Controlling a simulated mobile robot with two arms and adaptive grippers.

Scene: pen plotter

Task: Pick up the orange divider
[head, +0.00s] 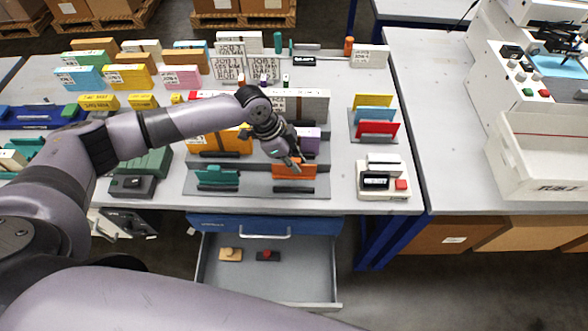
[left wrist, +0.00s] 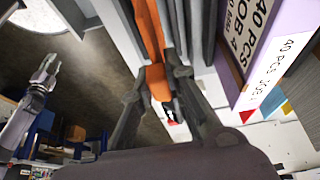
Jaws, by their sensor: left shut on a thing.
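The orange divider (head: 296,173) stands upright at the right of the grey rack (head: 258,190) near the table's front edge. My left gripper (head: 291,163) reaches it from above and is shut on its upper edge. In the left wrist view the orange divider (left wrist: 150,35) runs between the two fingers of the left gripper (left wrist: 158,84). Whether its lower edge is clear of the rack cannot be told. My right gripper (left wrist: 46,72) shows small at the left of the left wrist view, away from the divider; its jaw state is unclear.
A teal divider (head: 217,176) stands at the rack's left. A purple box (head: 309,141) is close behind the gripper. Right are a rack of coloured dividers (head: 377,129) and a device with a red button (head: 383,182). An open drawer (head: 312,270) juts out below.

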